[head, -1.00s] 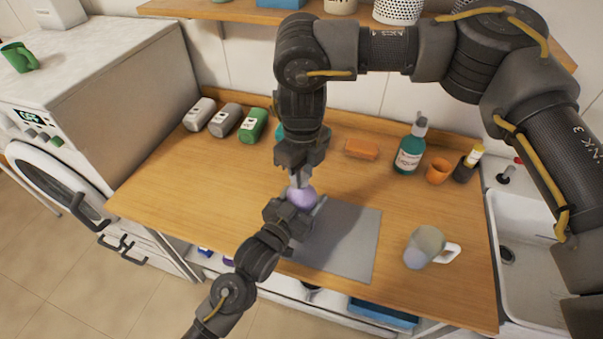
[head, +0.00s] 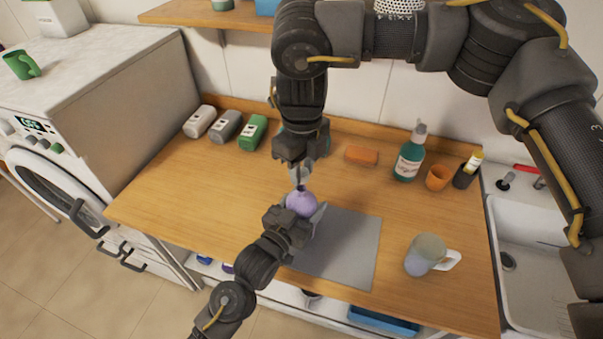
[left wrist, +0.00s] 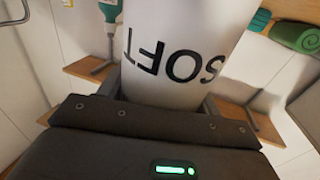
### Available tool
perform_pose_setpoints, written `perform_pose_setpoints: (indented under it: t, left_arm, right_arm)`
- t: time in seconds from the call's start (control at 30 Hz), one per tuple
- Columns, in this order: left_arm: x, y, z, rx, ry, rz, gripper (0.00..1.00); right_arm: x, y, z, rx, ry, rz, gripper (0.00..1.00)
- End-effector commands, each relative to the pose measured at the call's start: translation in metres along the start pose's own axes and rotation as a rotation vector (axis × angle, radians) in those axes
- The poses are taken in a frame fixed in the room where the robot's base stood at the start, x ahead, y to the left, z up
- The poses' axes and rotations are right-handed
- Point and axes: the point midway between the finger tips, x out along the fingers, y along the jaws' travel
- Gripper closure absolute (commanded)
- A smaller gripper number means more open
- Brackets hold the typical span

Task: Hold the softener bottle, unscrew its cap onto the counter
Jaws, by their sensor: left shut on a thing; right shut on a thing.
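The softener bottle (head: 302,201) shows its rounded lilac top in the head view, over the counter (head: 190,185). My left gripper (head: 300,213) is shut around its body from the front. In the left wrist view the bottle (left wrist: 180,50) is pale, with "SOFT" upside down, between my left fingers (left wrist: 160,95). My right gripper (head: 300,174) points down from above, shut on the cap at the bottle's top. The cap is mostly hidden by the fingers. A small dark piece shows below the fingertips; I cannot tell whether the cap is free of the neck.
A grey mat (head: 345,248) lies beside the bottle. A mug (head: 425,253) stands to its right. An orange block (head: 361,155), a green pump bottle (head: 410,152), an orange cup (head: 437,178) and a dark bottle (head: 467,170) stand at the back. Three small bottles lie back left. The left counter is clear.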

Motion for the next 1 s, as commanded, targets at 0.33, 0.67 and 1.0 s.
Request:
perform_pose_setpoints:
  t: [0.33, 0.67, 1.0]
  left_arm:
    - [0.0, -0.001, 0.0, 0.0, 0.0, -0.001, 1.0]
    - [0.0, 0.0, 0.0, 0.0, 0.0, 0.0, 0.11]
    - [-0.02, 0.0, 0.003, 0.0, -0.001, 0.0, 0.11]
  right_arm:
    - [-0.016, 0.0, 0.0, 0.0, 0.001, 0.0, 1.0]
    - [-0.016, 0.0, 0.0, 0.0, 0.0, 0.0, 1.0]
    - [-0.009, 0.0, 0.0, 0.001, 0.001, 0.0, 1.0]
